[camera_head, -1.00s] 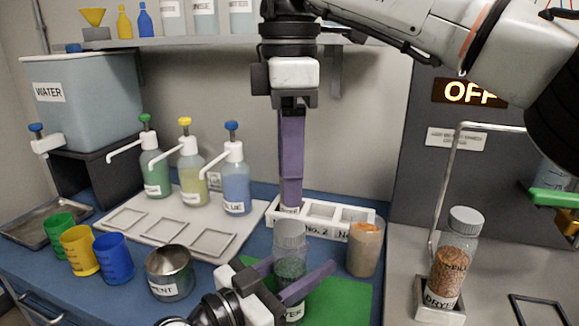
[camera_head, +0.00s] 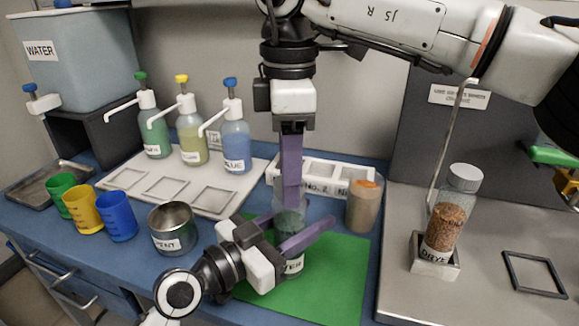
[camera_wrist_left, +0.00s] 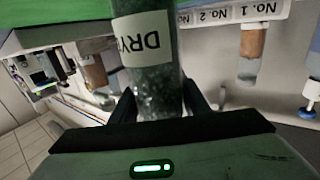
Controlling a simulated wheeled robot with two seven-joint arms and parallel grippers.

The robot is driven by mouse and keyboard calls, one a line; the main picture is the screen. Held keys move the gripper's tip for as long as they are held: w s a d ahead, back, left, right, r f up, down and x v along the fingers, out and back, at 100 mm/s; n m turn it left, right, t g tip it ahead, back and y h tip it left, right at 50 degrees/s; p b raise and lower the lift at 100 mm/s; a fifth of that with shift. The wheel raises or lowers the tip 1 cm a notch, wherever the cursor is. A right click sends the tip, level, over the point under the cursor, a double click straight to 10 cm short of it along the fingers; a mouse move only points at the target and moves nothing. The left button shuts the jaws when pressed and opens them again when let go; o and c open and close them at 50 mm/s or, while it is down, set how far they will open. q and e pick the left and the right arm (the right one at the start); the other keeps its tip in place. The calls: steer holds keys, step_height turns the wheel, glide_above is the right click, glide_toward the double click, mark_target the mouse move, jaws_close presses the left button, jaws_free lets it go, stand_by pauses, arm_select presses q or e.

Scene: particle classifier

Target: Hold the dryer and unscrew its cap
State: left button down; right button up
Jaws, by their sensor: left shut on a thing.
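The dryer (camera_head: 291,262), a clear jar with dark green granules, stands over the green mat (camera_head: 335,285). In the left wrist view the dryer (camera_wrist_left: 150,75) appears upside down with its label showing. My left gripper (camera_head: 296,230) is shut around the jar's body. My right gripper (camera_head: 291,205) points straight down from above, its purple fingers overlapping the jar's top. The fingers hide most of the cap, and I cannot tell whether they grip it. A second jar with orange-brown granules (camera_head: 448,222) and a grey cap stands in a square holder at the right.
A white rack (camera_head: 320,172) and a jar of tan contents (camera_head: 363,208) stand close behind and right of the dryer. A metal cup (camera_head: 173,228) and coloured cups (camera_head: 117,217) stand left. Pump bottles (camera_head: 236,145) stand behind. The mat's front part is clear.

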steer(key=c, duration=1.1)
steer(key=shift+o, duration=0.2)
